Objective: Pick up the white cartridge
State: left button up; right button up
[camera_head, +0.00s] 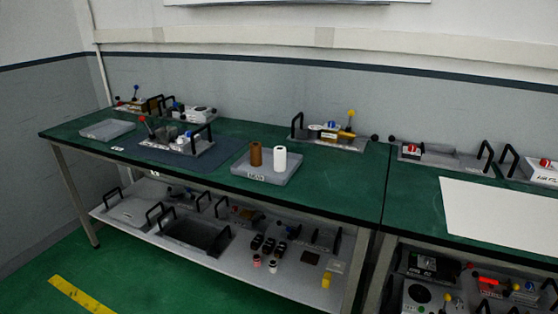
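The white cartridge (280,159) stands upright on a grey tray (267,180) on the green-topped workbench (215,134), near its front edge. A brown cartridge (256,154) stands upright just to its left on the same tray. There is a small gap or light contact between the two; I cannot tell which. Neither of my grippers is in view.
A fixture with black handles (184,140) sits on a dark mat left of the tray. An empty grey tray (107,130) lies at the far left. Another fixture (334,134) stands behind right. A lower shelf (200,256) holds several parts. Green floor is open in front.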

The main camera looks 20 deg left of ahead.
aim_at(280, 152)
jog(key=i+l+u, duration=0.15)
jog(key=i+l, duration=0.6)
jog(key=i, duration=0.1)
